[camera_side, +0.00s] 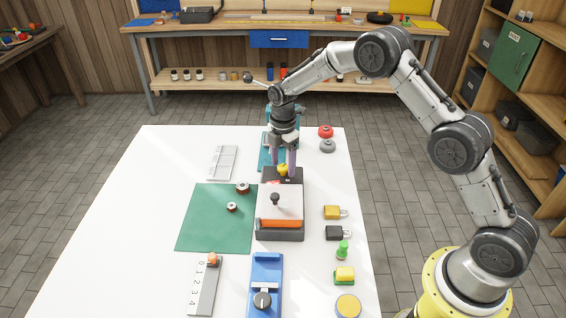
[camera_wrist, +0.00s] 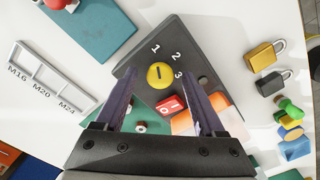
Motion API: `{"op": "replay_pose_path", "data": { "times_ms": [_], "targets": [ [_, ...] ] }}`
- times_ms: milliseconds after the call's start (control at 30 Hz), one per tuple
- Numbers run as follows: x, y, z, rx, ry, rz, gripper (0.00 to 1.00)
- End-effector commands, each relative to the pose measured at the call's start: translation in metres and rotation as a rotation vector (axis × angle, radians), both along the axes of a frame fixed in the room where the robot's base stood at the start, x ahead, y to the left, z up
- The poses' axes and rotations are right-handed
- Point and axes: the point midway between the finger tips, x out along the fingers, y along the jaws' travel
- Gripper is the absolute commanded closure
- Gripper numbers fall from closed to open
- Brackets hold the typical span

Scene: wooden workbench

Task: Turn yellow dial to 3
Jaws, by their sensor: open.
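The yellow dial (camera_wrist: 160,75) sits on a dark panel (camera_wrist: 185,47) marked 1, 2 and 3, with a red switch (camera_wrist: 170,106) beside it. A dark line crosses the dial; in the wrist view it points roughly toward the 1–2 side, but I cannot tell exactly which number. In the side view the dial (camera_side: 283,169) shows between the fingers. My gripper (camera_side: 284,172) is open above the panel, its two purple fingers on either side of the dial. In the wrist view my gripper (camera_wrist: 163,88) has clear space between fingers and dial; contact is not visible.
A box with an orange front (camera_side: 279,225) adjoins the panel. A green mat (camera_side: 215,225) with two nuts lies left. Padlocks (camera_side: 333,212) and a green piece (camera_side: 343,250) stand right. A blue device (camera_side: 266,280) and a numbered slider (camera_side: 205,285) are in front.

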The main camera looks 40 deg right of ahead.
Motion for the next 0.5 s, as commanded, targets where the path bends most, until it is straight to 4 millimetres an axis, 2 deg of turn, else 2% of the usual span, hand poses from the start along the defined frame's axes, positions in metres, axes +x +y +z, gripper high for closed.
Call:
{"op": "replay_pose_path", "data": {
  "times_ms": [233,267,500],
  "targets": [
    [-0.0001,0.0,-0.0008,0.0,0.0,0.0,0.28],
    [-0.0001,0.0,-0.0008,0.0,0.0,0.0,0.32],
    [-0.0001,0.0,-0.0006,0.0,0.0,0.0,0.75]
  ]
}}
